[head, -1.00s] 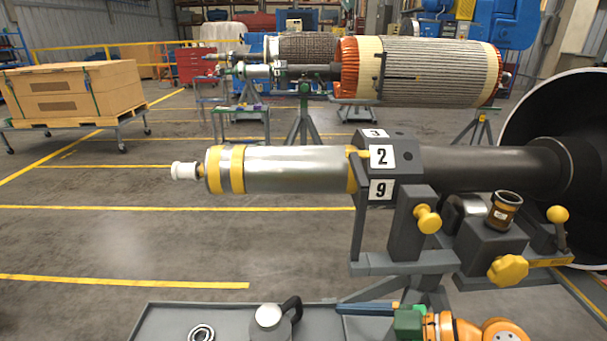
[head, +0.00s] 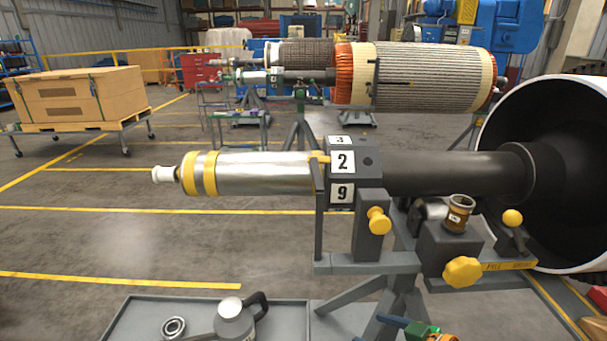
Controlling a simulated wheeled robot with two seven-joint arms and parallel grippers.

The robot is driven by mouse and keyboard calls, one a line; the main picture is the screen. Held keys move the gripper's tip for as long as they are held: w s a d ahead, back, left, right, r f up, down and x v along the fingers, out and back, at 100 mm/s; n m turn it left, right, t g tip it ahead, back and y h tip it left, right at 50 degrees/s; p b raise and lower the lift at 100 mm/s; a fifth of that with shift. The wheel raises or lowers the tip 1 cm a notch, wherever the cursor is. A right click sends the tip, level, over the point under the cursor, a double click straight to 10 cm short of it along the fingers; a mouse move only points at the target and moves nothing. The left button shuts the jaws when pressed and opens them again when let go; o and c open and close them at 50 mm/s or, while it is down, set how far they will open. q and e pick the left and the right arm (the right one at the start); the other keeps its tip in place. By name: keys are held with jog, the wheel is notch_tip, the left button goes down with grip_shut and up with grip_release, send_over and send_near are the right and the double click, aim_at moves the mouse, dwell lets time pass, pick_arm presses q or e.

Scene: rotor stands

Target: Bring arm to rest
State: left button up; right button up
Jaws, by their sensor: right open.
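My right gripper (head: 376,328) shows at the bottom edge, right of centre, with blue fingers, a green block and a bit of orange arm. It is open and I see nothing between its fingers. Much of it and its arm is cut off by the lower edge. My left gripper and arm are not in view.
The rotor shaft (head: 260,172) lies level across the stand, with a number block (head: 342,165) and yellow knobs. A grey tray (head: 130,315) holds a bearing ring (head: 174,327) and a grey jug (head: 233,318).

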jog(key=s+d+f+m+g+h+p, duration=0.1)
jog(key=s+d+f+m+h, duration=0.3)
jog(key=f, duration=0.6)
jog(key=s+d+f+m+g+h+p, duration=0.15)
jog(key=s+d+f, duration=0.3)
jog(key=f, duration=0.45)
jog(key=s+a+f+g, duration=0.1)
jog(key=s+f, duration=0.2)
jog(key=s, duration=0.6)
jog(key=s+a+f+g+h+p, duration=0.1)
jog(key=s+a+f+g, duration=0.1)
jog(key=s, duration=0.7)
jog(key=s+a+f+g+h+p, duration=0.1)
jog(key=s+f+g, duration=0.1)
jog(key=s+f, duration=0.3)
jog(key=s, duration=0.4)
jog(key=shift+a, duration=0.3)
jog(key=shift+h, duration=0.25)
